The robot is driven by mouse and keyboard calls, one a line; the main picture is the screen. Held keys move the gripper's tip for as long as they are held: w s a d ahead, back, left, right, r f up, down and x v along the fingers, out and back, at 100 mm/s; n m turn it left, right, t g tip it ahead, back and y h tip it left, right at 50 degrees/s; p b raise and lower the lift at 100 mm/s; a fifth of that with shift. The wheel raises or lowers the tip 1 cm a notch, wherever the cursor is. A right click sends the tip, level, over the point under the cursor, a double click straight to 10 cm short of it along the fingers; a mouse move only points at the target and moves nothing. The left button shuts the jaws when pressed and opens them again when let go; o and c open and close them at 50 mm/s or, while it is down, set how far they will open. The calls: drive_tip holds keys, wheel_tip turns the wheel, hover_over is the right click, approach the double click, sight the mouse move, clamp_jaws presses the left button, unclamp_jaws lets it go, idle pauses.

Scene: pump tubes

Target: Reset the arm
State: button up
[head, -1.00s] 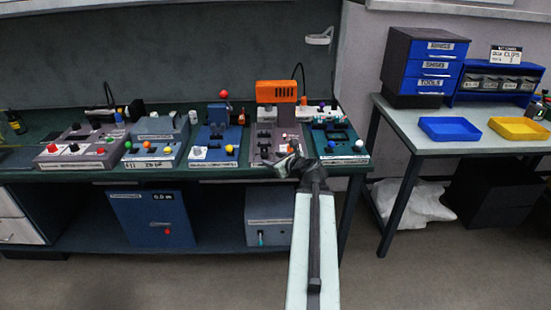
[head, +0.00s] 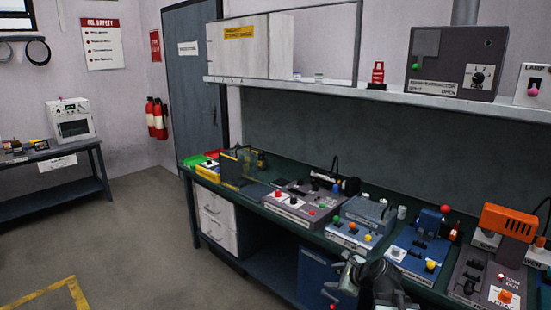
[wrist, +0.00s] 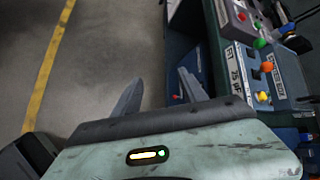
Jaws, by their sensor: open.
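My gripper (head: 350,274) is at the bottom of the head view, in front of the workbench (head: 290,233) edge. It also shows in the wrist view (wrist: 160,95), where its two fingers stand apart with nothing between them. The fingers point over the floor and the bench's lower shelf area. My arm folds in at the bottom of the head view and hides part of the bench front.
Several control boxes stand on the bench, including a grey-purple one (head: 300,205), a blue one (head: 422,240) and an orange-topped one (head: 508,220). A shelf (head: 390,97) runs above. A side table (head: 50,185) stands at left. The floor (head: 150,230) between is clear.

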drive_tip(key=s+a+f+n+g+h+p, duration=0.1)
drive_tip(key=s+a+f+n+g, duration=0.15)
drive_tip(key=s+a+n, duration=0.35)
drive_tip(key=s+a+f+n+g+h+p, duration=0.1)
drive_tip(key=s+a+n+g, duration=0.25)
drive_tip(key=n, duration=0.35)
drive_tip(key=s+d+f+n+g+h, duration=0.1)
drive_tip(key=s+d+n+g+h, duration=0.1)
drive_tip(key=s+d+n, duration=0.3)
drive_tip(key=n, duration=0.4)
drive_tip(key=shift+s+f+g+h, duration=0.15)
drive_tip(key=shift+f+g+h, duration=0.15)
drive_tip(key=shift+f, duration=0.05)
